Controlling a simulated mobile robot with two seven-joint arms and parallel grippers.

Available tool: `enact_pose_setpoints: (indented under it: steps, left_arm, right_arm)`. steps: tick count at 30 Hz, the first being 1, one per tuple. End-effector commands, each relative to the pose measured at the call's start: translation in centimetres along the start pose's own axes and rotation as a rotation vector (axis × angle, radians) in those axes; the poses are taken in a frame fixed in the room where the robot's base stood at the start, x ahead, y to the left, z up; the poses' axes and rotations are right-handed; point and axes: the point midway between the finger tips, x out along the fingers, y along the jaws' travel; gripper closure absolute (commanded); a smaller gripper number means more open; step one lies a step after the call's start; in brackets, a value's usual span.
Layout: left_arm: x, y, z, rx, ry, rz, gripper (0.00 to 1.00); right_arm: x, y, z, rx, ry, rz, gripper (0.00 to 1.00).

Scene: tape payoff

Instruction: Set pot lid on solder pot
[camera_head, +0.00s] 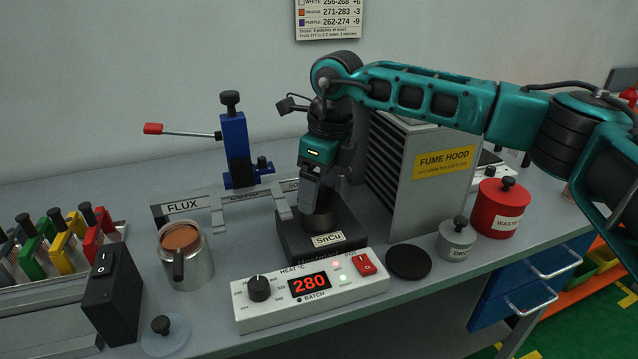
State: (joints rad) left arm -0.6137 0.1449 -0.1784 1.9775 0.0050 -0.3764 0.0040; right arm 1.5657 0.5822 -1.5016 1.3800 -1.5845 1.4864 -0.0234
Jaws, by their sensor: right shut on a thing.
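The solder pot (325,243) is a dark square block labelled SnCu in the middle of the bench, behind the heat control box. My right gripper (313,203) points straight down over it, shut on what appears to be the pot lid. A dark grey round piece (318,221) shows under the fingertips, at the pot's top. The gripper hides most of it, so I cannot tell whether it rests on the pot or is just above it. My left gripper is not in view.
The control box (310,300) reads 280 in front. A fume hood (430,185) stands close right of my wrist. A black disc (408,261) lies bare. The flux can (187,262), a knobbed lid (165,335) and a blue stand (235,150) are left; a red waste pot (500,210) is right.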

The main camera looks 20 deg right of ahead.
Motion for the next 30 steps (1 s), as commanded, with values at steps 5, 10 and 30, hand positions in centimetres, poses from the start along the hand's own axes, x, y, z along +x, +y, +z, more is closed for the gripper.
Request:
enact_pose_setpoints:
  steps: [5, 10, 30]
  left_arm:
    - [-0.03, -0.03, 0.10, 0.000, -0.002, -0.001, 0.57]
    - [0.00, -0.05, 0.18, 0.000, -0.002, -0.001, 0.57]
    - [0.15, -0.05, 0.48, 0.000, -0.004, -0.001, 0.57]
  right_arm:
    - [-0.06, -0.02, 0.02, 0.000, -0.001, -0.001, 0.51]
    - [0.02, -0.02, 0.01, 0.000, -0.001, -0.001, 0.51]
    - [0.51, -0.01, -0.06, 0.000, -0.001, -0.001, 0.00]
